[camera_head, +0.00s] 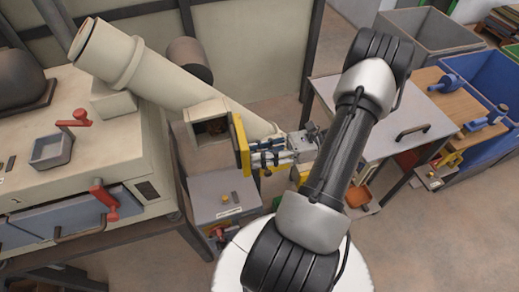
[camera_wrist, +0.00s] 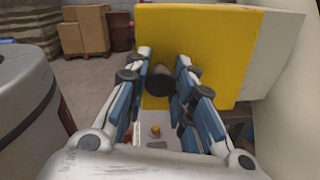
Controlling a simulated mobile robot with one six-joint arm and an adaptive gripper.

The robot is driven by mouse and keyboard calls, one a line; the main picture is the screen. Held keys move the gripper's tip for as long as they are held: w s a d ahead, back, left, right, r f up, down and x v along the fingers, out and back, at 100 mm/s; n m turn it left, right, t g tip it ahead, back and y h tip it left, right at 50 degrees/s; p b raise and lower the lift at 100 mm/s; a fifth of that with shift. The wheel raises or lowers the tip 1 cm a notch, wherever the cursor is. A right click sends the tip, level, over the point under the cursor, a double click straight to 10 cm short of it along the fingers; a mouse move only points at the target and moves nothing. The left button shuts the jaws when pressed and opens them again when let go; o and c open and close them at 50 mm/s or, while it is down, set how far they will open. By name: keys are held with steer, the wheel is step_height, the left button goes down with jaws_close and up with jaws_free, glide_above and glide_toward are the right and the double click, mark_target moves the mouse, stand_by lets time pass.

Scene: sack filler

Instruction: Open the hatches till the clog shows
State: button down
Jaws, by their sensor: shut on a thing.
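A slanted cream chute (camera_head: 160,80) has a square opening (camera_head: 212,127) in a boxy part near its lower end. Brown, dark material shows inside the opening, too small to tell what it is. A yellow hatch door (camera_head: 239,145) stands swung out at the right of this opening. My gripper (camera_head: 255,157) is at the door's outer face. In the wrist view, my fingers are closed around a dark round knob (camera_wrist: 160,84) on the yellow door (camera_wrist: 205,45). Hatch-like blue-grey panels (camera_head: 75,212) with a red handle (camera_head: 103,197) are on the cream machine at left.
A grey box (camera_head: 225,192) with a yellow button stands below the chute. A red lever (camera_head: 75,118) and small grey tray (camera_head: 50,150) are on the left machine. A grey-topped bench (camera_head: 385,112) and blue bin (camera_head: 490,85) stand right. Cardboard boxes (camera_wrist: 82,30) stand farther off.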

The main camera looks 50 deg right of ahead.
stand_by(0.4)
steer(key=c, duration=1.3)
jaws_free()
steer(key=shift+c, duration=0.2)
steer(key=v, duration=1.2)
steer(key=shift+w+d, duration=0.1)
